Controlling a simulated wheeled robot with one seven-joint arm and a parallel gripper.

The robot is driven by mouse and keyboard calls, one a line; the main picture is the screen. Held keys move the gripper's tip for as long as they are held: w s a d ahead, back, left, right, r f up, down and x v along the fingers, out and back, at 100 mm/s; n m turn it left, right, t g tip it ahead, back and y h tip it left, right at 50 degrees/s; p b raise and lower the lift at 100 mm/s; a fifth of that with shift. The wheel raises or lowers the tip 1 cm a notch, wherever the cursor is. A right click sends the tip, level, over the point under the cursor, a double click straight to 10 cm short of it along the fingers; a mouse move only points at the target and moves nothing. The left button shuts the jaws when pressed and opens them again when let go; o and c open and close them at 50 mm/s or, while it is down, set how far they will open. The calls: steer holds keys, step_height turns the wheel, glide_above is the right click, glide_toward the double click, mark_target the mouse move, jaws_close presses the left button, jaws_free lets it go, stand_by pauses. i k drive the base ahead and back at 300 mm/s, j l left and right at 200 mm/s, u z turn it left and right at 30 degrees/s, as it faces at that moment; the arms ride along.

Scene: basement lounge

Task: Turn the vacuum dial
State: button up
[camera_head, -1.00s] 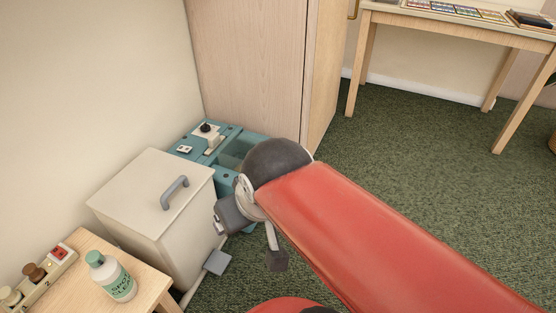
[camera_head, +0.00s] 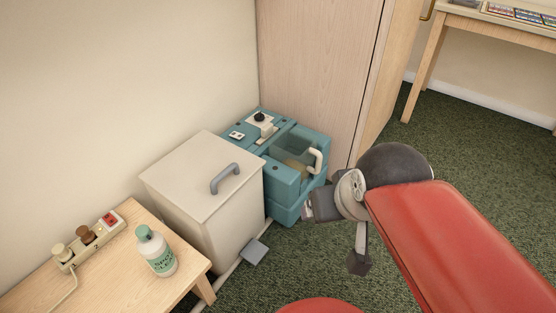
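The vacuum is a low teal machine (camera_head: 285,192) on the floor between a white bin and a wood cabinet. A black round dial (camera_head: 260,117) sits on a pale plate on its top, at the back, in clear view. The vacuum also has a clear tank window and a white handle (camera_head: 316,160) at the front right. My gripper (camera_head: 340,208) is to the right of and in front of the vacuum, apart from the dial. Its dark grey parts show beyond my red arm, but its finger opening cannot be made out.
A white lidded bin (camera_head: 190,176) with a grey handle and pedal stands just left of the vacuum. A wooden table (camera_head: 120,275) at lower left holds a bottle (camera_head: 157,251) and a power strip (camera_head: 88,241). The cabinet (camera_head: 315,70) stands behind; green carpet is clear at right.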

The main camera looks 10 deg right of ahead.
mark_target(259, 116)
steer(key=i+l+z, duration=0.1)
steer(key=i, duration=0.35)
steer(key=i+l+z, duration=0.1)
steer(key=i, duration=0.3)
